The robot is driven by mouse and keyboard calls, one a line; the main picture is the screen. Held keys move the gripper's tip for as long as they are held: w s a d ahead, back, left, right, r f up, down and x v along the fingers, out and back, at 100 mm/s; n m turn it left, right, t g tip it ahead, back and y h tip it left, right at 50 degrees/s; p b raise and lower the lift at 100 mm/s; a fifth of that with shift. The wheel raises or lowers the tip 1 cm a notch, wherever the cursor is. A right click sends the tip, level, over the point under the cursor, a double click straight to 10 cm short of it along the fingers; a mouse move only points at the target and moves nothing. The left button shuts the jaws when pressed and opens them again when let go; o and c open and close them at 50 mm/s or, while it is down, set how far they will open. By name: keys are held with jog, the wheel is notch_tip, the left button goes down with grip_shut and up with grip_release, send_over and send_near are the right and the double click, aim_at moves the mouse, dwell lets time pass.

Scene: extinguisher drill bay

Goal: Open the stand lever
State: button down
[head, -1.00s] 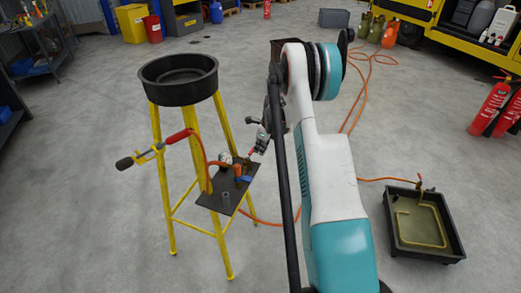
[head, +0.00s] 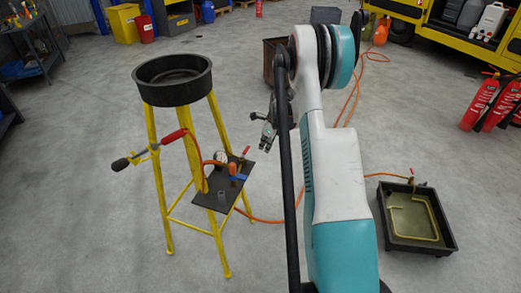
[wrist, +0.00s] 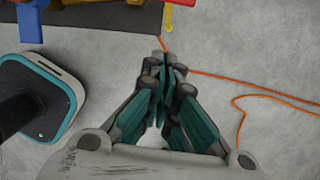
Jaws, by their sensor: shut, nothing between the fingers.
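The yellow stand (head: 222,243) carries a dark round pan on top and a dark shelf (head: 209,197) on its right side. A small red lever (head: 245,151) rises at a slant from the fittings at the shelf's back right. Its red end also shows at the top edge of the wrist view (wrist: 182,2), mostly cut off. A blue handle (head: 238,178) sits lower on the shelf. My gripper (head: 264,145) is shut and empty, just right of the red lever and apart from it. In the wrist view, the fingertips (wrist: 163,62) meet over bare floor.
A red-gripped nozzle (head: 173,136) sticks out left of the stand. A pressure gauge (head: 221,156) stands on the shelf. An orange hose (head: 270,221) crosses the floor to a dark tray (head: 395,240) at right. Red extinguishers (head: 481,101) stand far right.

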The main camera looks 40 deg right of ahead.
aim_at(246, 150)
jog(key=a+p+v, duration=0.1)
jog(key=p+v, duration=0.1)
jog(key=v, duration=0.4)
jog(key=s+d+f+t+y, duration=0.3)
jog(key=s+d+f+t, duration=0.1)
jog(key=t, duration=0.1)
jog(key=w+a+f+b, duration=0.4)
jog(key=w+f, duration=0.2)
jog(key=w, duration=0.3)
jog(key=shift+w+a+f+n, duration=0.3)
jog(key=shift+w+a+f, duration=0.05)
jog(key=shift+a+f, duration=0.05)
jog(key=shift+w+a+n+y, duration=0.15)
jog(key=shift+w+n+y, duration=0.15)
jog(key=shift+w+n, duration=0.3)
